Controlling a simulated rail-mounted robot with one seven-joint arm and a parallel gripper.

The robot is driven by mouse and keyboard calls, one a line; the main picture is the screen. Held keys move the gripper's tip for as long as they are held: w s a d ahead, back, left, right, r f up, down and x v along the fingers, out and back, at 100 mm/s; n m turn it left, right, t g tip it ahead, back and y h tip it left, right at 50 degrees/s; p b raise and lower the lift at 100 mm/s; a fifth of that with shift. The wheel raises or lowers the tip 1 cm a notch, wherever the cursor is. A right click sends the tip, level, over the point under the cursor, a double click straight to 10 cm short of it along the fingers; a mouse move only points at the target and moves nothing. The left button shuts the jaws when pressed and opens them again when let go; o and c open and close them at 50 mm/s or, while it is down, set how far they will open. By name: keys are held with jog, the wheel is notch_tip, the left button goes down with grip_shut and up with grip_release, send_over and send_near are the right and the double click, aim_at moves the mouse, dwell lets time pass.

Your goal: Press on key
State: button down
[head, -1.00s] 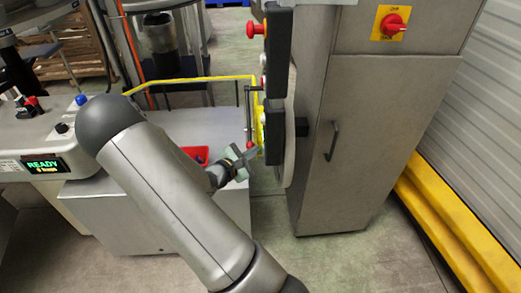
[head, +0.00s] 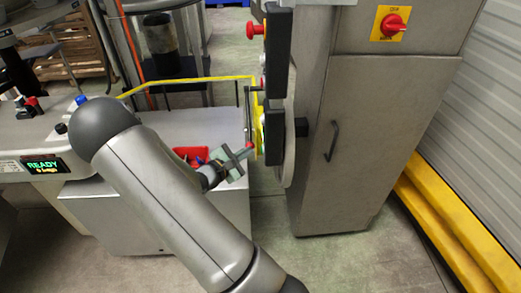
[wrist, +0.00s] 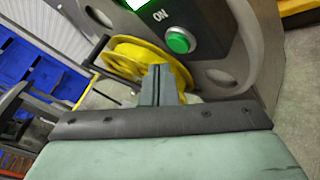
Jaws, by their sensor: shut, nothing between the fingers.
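The ON key is a round green button (wrist: 180,40) with a light ring, on a dark panel under the word "ON". In the wrist view my gripper (wrist: 165,72) is shut and empty, its fingertips a little below and left of the button in the picture. A gap shows between the fingertips and the button; its depth is hard to judge. In the head view my gripper (head: 247,153) is beside the lower part of the machine's panel, which is seen almost edge-on. I cannot make out the green button there.
A yellow wheel (wrist: 140,58) sits just behind my fingertips. A grey cabinet (head: 352,150) with a red rotary switch (head: 393,24) stands to the right. A red button (head: 255,30) juts from the panel's upper edge. A red bin (head: 190,154) lies left of my gripper.

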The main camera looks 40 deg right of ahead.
jog(key=w+a, duration=0.2)
jog(key=a, duration=0.1)
jog(key=shift+w+a, duration=0.1)
jog(key=shift+w, duration=0.25)
dwell(0.7)
jog(key=s+a+r+m+y, duration=0.4)
jog(key=s+a+y, duration=0.1)
jog(key=a, duration=0.3)
jog(key=s+a+r+m+y, duration=0.3)
jog(key=s+a+y, duration=0.3)
jog(key=s+a, duration=0.2)
jog(key=s+a+r+m+y, duration=0.4)
jog(key=s+a, duration=0.3)
jog(key=a, duration=0.2)
jog(key=shift+a+r+m+g+y, duration=0.2)
jog(key=shift+r+m+g+y, duration=0.1)
jog(key=shift+y, duration=0.4)
